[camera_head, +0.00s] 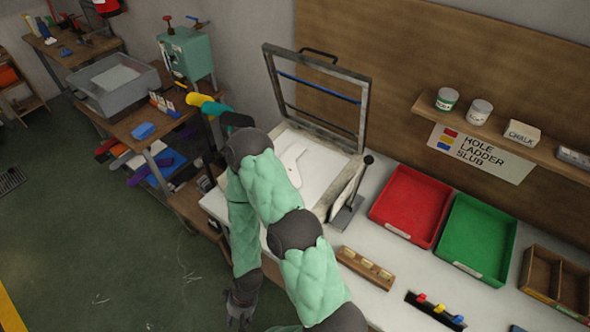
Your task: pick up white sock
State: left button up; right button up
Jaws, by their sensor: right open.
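A white, sock-shaped flat piece (293,160) lies on the pale panel of the open framed station on the bench; my arm partly covers it, and I cannot tell whether it is a sock or a form. Another small white item (138,161), possibly a sock, lies among coloured pieces on the left bench's lower shelf. My right gripper (238,320) hangs low at the bottom of the view, over the floor in front of the white bench. It is open and empty, well apart from both white items. My left gripper is not in view.
The hinged frame (365,105) stands raised behind the panel, with a black-knobbed lever (352,205) beside it. Red (385,225) and green (455,250) trays sit to the right. A wooden block (365,268) lies near the front edge.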

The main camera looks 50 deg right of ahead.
aim_at(289, 157)
jog(key=j+z, duration=0.1)
jog(key=z, duration=0.35)
jog(key=j+z, duration=0.1)
jog(key=z, duration=0.35)
jog(key=j+z, duration=0.1)
jog(key=z, duration=0.4)
jog(key=j+z, duration=0.1)
jog(key=z, duration=0.35)
jog(key=i+j, duration=0.1)
jog(key=j, duration=0.3)
